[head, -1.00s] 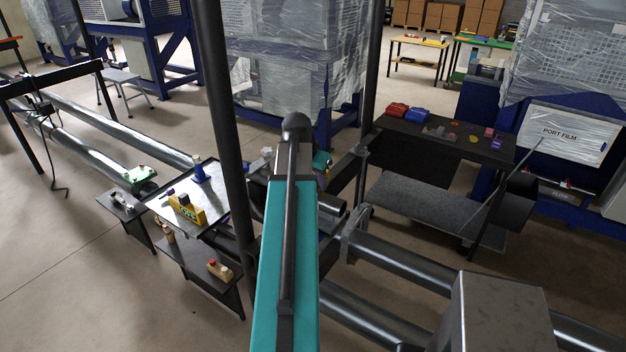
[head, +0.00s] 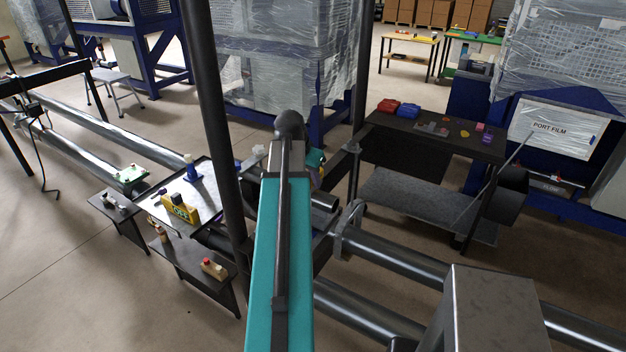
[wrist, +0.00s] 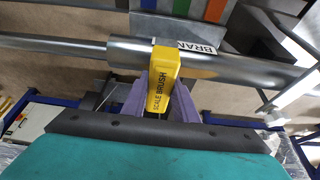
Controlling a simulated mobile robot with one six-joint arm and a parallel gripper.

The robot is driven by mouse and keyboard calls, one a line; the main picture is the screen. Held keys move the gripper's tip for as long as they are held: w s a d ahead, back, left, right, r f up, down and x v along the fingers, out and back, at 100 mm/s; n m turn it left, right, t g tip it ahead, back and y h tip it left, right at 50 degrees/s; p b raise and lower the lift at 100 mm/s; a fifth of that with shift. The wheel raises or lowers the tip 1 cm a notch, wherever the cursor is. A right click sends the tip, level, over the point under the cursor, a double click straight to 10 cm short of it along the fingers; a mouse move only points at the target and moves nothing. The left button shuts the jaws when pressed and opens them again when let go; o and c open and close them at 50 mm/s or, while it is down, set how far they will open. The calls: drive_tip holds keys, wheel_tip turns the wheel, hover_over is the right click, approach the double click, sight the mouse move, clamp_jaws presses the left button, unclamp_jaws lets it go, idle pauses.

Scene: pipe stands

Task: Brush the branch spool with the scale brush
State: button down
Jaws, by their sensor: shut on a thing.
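The scale brush (wrist: 164,64) is yellow with its name in dark letters along its side. My gripper (wrist: 160,98) has purple fingers, one on each side of the brush, and is shut on it. The branch spool (wrist: 130,52) is a thick grey metal pipe piece across the wrist view, with a white label partly reading "BRAN". The far end of the brush overlaps the spool in that view; I cannot tell whether they touch. In the head view my arm hides the gripper and brush.
A dark upright post (head: 212,110) stands left of my arm. A tray table (head: 205,205) with a yellow box stands at left, and a dark table (head: 440,140) with small items at right.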

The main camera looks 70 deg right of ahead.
drive_tip(key=shift+w+d, duration=0.2)
drive_tip(key=shift+w, duration=0.65)
drive_tip(key=shift+w+d, duration=0.2)
drive_tip(key=shift+w, duration=0.6)
drive_tip(key=shift+w+d, duration=0.1)
drive_tip(key=shift+w+d+r, duration=0.1)
drive_tip(key=shift+w+d, duration=0.2)
drive_tip(key=shift+w, duration=0.65)
drive_tip(key=shift+w+d, duration=0.25)
drive_tip(key=shift+w, duration=0.7)
drive_tip(key=shift+s, duration=0.1)
drive_tip(key=shift+s+a, duration=0.2)
drive_tip(key=shift+s, duration=0.45)
drive_tip(key=shift+s+a, duration=0.25)
drive_tip(key=shift+s, duration=0.4)
drive_tip(key=shift+s+a, duration=0.2)
drive_tip(key=shift+s, duration=0.45)
drive_tip(key=shift+s, duration=0.15)
drive_tip(key=shift+s+a, duration=0.25)
drive_tip(key=shift+s, duration=0.7)
drive_tip(key=shift+s+a, duration=0.25)
drive_tip(key=shift+s, duration=0.7)
drive_tip(key=shift+r, duration=0.15)
